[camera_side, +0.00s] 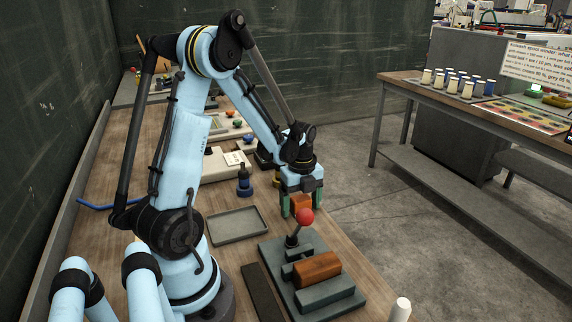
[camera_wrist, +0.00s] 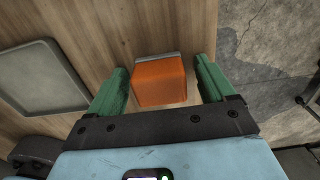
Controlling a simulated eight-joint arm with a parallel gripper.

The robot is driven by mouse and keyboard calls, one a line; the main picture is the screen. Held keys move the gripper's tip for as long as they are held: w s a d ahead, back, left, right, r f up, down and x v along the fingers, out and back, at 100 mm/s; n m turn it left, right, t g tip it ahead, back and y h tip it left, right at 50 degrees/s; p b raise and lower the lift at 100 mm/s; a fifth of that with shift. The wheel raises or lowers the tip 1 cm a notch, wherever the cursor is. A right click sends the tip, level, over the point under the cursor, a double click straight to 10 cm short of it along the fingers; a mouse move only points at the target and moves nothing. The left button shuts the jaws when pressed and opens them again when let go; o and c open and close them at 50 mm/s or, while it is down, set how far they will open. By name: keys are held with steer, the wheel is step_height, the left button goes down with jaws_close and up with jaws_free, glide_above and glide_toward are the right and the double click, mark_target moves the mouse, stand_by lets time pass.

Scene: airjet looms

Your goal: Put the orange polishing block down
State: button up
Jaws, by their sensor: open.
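The orange polishing block (camera_wrist: 160,82), with a grey strip along its far edge, sits between my gripper's two green fingers in the wrist view. My gripper (camera_wrist: 162,86) is open, and a gap shows between the block and each finger. In the side view the block (camera_side: 299,203) shows partly between the fingers of my gripper (camera_side: 300,207), low near the table's right edge. The red ball of a lever hides part of it there. Its underside is hidden, so I cannot tell for certain that it rests on the wood.
A grey clamp fixture (camera_side: 325,295) holding an orange-brown block (camera_side: 317,268) stands in front, with a red-ball lever (camera_side: 305,217). An empty grey tray (camera_side: 237,226) lies to the left, also in the wrist view (camera_wrist: 42,77). A dark blue bottle (camera_side: 244,183) stands behind the tray.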

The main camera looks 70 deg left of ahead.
mark_target(301, 198)
steer(key=shift+r, duration=0.1)
step_height(301, 198, up, 12)
steer(key=s+d+r+n+t, duration=0.1)
steer(key=d+n+t, duration=0.6)
steer(key=d+n, duration=1.1)
steer(key=shift+s+d+r, duration=0.25)
steer(key=shift+d+r, duration=0.05)
steer(key=shift+r, duration=0.05)
steer(key=shift+c, duration=0.3)
steer(key=shift+c, duration=1.1)
